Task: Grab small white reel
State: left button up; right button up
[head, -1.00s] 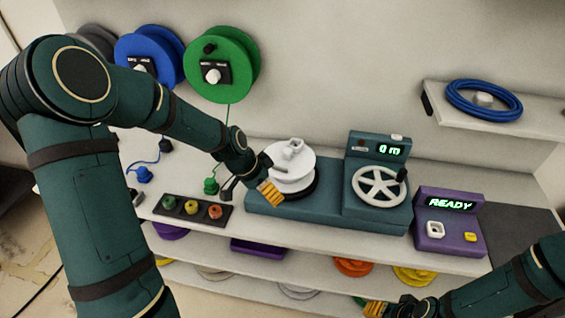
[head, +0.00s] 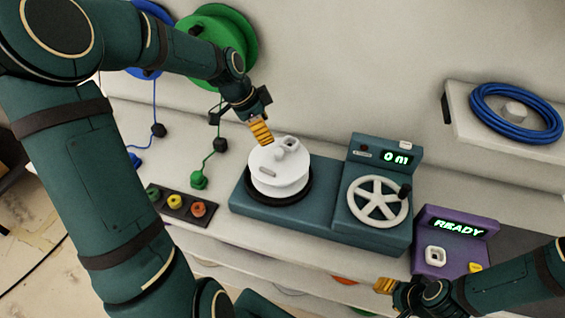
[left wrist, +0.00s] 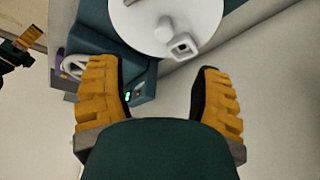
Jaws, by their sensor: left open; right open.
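The small white reel (head: 278,170) sits on the round black base at the left end of the teal winding machine (head: 322,219). It has a small square-holed knob on top. My left gripper (head: 260,132) is open just above and behind the reel's upper left edge in the head view. In the left wrist view the reel (left wrist: 165,22) is at the top, beyond the two yellow fingertips (left wrist: 160,92), with nothing between them. My right gripper (head: 386,286) is low at the front, near the purple box; only part of its fingers shows.
The purple box (head: 440,257) with a READY display stands right of the machine. A blue cable coil (head: 515,112) lies on a wall shelf. A green reel (head: 217,45) hangs on the wall behind my left arm. Colored connectors (head: 175,202) sit in a black strip at left.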

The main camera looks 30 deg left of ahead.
aim_at(280, 151)
pick_arm(q)
jog(key=x, duration=0.6)
jog(key=shift+f+b, duration=0.25)
jog(key=shift+b, duration=0.05)
jog(key=shift+w+x, duration=0.15)
jog(key=shift+x, duration=1)
jog(key=shift+w+x, duration=0.1)
jog(key=shift+x, duration=1.05)
jog(key=shift+a, duration=0.2)
grip_shut()
